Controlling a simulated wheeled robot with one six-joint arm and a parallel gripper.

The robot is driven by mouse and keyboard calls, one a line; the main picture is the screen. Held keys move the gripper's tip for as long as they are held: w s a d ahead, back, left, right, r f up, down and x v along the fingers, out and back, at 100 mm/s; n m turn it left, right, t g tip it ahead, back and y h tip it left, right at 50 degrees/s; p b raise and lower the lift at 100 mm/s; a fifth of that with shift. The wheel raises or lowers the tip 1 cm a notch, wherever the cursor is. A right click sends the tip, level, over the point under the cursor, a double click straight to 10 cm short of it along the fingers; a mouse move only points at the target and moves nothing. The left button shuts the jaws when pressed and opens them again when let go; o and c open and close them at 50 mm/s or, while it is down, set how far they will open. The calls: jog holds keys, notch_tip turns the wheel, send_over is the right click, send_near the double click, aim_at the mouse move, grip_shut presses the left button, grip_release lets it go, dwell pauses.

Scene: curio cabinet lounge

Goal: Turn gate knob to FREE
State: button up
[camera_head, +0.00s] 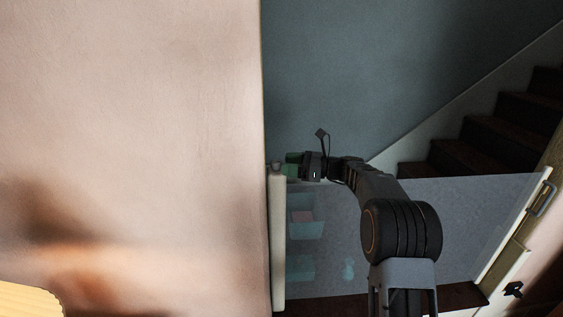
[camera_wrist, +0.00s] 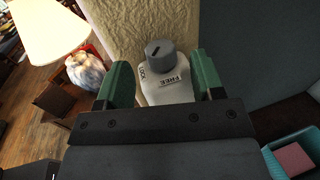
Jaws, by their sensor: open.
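The gate knob (camera_wrist: 160,60) is a grey round cap with a short dark diagonal mark on top. It sits on the white gate post (camera_wrist: 167,94), which is lettered LOCK at the left and FREE below right. The mark's lower-left end lies towards the LOCK side, away from FREE. My gripper (camera_wrist: 163,78) is open, with one green finger on each side of the post top, apart from the knob. In the head view, my gripper (camera_head: 291,160) is beside the small knob at the top of the gate post (camera_head: 278,235).
A mesh gate panel (camera_head: 440,225) stretches right from the post, with a handle (camera_head: 543,198) at its far end. Dark stairs (camera_head: 480,130) rise behind it. A wall (camera_head: 130,120) stands close on the left. Teal bins (camera_head: 301,232) show through the mesh.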

jog(key=shift+x, duration=1.4)
jog(key=shift+c, duration=0.2)
jog(key=c, duration=0.8)
jog(key=shift+c, duration=0.2)
jog(key=shift+r+p, duration=0.1)
jog(key=shift+p, duration=0.4)
jog(key=shift+r+g+p, duration=0.1)
jog(key=shift+g+p, duration=0.2)
jog(key=shift+p, duration=0.15)
jog(key=g+p, duration=0.1)
jog(key=n+g+p, duration=0.1)
jog(key=p, duration=0.1)
jog(key=n+g+p, duration=0.1)
jog(key=shift+w+r+y+p, duration=0.2)
jog(key=shift+w+y+p, duration=0.05)
jog(key=shift+y+p, duration=0.1)
jog(key=n+g+p, duration=0.2)
jog(key=g+p, duration=0.1)
jog(key=n+g+p, duration=0.1)
jog(key=p, duration=0.1)
jog(key=shift+w+f+g, duration=0.15)
jog(key=shift+f+g, duration=0.15)
jog(key=shift+f+n+g+p, duration=0.1)
jog(key=shift+n+g+p, duration=0.45)
jog(key=shift+p, duration=0.25)
